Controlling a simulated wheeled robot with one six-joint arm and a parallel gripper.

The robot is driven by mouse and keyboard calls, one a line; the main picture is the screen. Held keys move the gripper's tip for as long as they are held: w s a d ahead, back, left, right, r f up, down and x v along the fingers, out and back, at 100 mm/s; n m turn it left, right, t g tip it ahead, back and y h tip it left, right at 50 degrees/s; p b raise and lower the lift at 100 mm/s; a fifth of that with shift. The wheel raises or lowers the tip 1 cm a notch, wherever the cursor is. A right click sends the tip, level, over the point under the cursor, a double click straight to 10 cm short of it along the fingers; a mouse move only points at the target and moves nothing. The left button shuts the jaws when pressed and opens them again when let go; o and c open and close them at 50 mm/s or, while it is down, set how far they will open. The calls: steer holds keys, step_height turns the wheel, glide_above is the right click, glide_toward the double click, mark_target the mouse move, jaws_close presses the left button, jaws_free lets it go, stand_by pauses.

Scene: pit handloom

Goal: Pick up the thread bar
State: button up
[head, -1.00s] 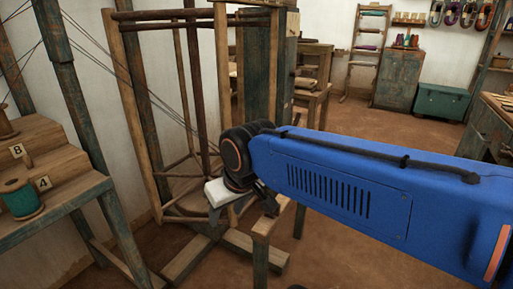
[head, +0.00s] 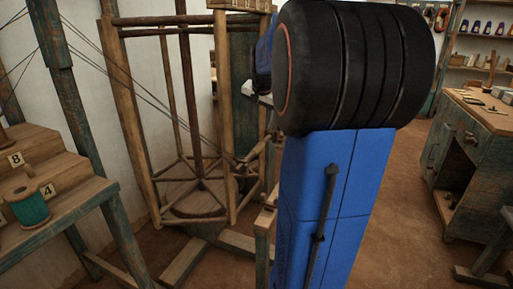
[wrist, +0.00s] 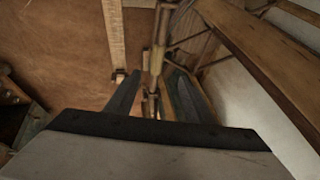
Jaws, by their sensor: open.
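In the wrist view, my gripper (wrist: 155,74) has its two dark fingers apart. A slim, pale wooden bar (wrist: 157,54) shows beyond and between the fingertips; it may be the thread bar, but I cannot be sure. I cannot tell whether it lies within the jaws, and no grip on it shows. In the head view, my blue arm and black joint hide most of the gripper; only a pale part of my wrist shows beside the joint. Dark threads slant down to wooden pieces (head: 250,156) at the reel frame's right side.
A tall wooden reel frame (head: 122,105) stands left of my arm. A stepped stand (head: 60,186) with a green spool (head: 28,205) is at the far left. A workbench (head: 470,135) stands at the right. Brown floor (head: 415,225) is open between my arm and the bench.

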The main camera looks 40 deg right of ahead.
glide_above(258, 146)
steer(key=s+a, duration=0.2)
step_height(258, 146, down, 10)
steer(key=shift+d+f, duration=0.15)
steer(key=shift+f, duration=0.05)
steer(key=shift+x, duration=2.85)
steer(key=shift+s+d, duration=0.1)
steer(key=shift+d, duration=0.05)
jaws_close()
